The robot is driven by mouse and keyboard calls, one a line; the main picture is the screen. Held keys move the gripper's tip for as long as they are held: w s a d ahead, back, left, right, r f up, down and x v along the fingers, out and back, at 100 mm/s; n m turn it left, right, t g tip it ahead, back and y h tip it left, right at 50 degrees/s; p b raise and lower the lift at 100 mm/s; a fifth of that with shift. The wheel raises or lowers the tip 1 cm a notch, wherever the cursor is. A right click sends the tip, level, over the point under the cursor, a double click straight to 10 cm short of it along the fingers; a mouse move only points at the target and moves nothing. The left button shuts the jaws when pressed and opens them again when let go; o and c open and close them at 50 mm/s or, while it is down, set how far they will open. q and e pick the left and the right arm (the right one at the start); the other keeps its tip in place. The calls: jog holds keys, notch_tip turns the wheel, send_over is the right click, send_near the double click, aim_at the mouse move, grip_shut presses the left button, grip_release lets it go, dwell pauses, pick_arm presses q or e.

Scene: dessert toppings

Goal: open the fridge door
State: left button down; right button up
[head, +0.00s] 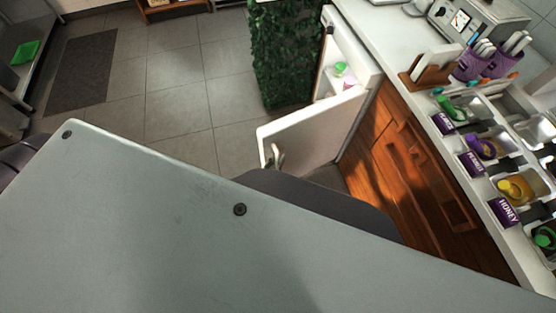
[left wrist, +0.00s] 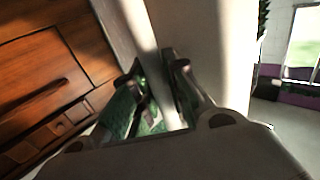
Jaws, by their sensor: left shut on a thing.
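The white fridge door (head: 318,122) stands open, swung out from the small white fridge (head: 352,48) below the counter. Part of the lit inside shows, with a green item and a pink item in it. My left gripper (head: 272,157) is at the door's free edge, and only its tip shows in the head view. In the left wrist view the gripper (left wrist: 153,66) has its two fingers on either side of the pale door edge (left wrist: 152,30), shut on it. My right gripper is not in view.
Wooden cabinets (head: 405,160) stand beside the fridge, under a white counter (head: 385,28) with topping trays, honey labels and cutlery holders. A leafy green column (head: 285,50) stands behind the door.

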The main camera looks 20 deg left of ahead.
pick_arm(q)
jog(key=shift+a, duration=0.1)
jog(key=c, duration=1.4)
grip_release()
jog(key=shift+s, duration=0.1)
jog(key=shift+s+a, duration=0.3)
jog(key=shift+s, duration=1.7)
jog(key=shift+s+a, duration=0.35)
jog(key=shift+s, duration=1.6)
jog(key=shift+s+a, duration=0.3)
jog(key=shift+s, duration=1.7)
